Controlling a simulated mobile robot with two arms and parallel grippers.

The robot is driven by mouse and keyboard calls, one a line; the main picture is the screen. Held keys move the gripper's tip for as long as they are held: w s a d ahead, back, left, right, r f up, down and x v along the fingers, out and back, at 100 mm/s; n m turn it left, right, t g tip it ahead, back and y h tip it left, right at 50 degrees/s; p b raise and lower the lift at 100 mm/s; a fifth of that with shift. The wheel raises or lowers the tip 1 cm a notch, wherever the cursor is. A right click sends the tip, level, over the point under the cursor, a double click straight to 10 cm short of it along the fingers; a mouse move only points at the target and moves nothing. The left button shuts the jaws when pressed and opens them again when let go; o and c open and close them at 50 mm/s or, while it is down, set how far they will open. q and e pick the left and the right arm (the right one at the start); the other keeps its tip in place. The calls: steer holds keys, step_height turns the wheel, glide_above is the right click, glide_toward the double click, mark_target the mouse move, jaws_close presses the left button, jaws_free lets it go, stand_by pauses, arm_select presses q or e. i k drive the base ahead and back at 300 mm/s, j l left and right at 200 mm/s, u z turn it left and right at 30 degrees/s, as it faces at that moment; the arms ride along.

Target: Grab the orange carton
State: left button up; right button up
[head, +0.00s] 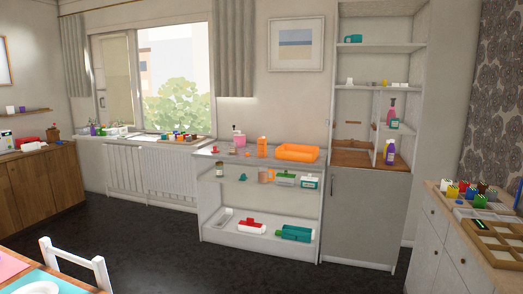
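An orange carton (262,147) stands upright on the top of the low white shelf unit (208,200) near the middle of the head view. It is just left of an orange tray (297,152) on the same top; I cannot tell if they touch. Neither of my grippers is in view.
A pink-and-white bottle (239,137) and small items stand left of the carton. A tall cabinet (361,215) adjoins on the right. A drawer unit (450,240) is at right, a white chair (83,262) and table at lower left. Dark floor (160,235) before the shelf is clear.

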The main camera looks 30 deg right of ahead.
mark_target(262, 142)
steer(key=i+l+z, duration=0.3)
steer(key=i+z, duration=0.2)
steer(key=i+l+z, duration=0.2)
steer(key=i+z, duration=0.15)
steer(key=i, duration=0.35)
steer(key=i+z, duration=0.35)
steer(key=i, duration=0.35)
steer(key=i+u, duration=0.3)
steer(key=i, duration=0.35)
steer(key=i+u, duration=0.35)
steer(key=i, duration=0.35)
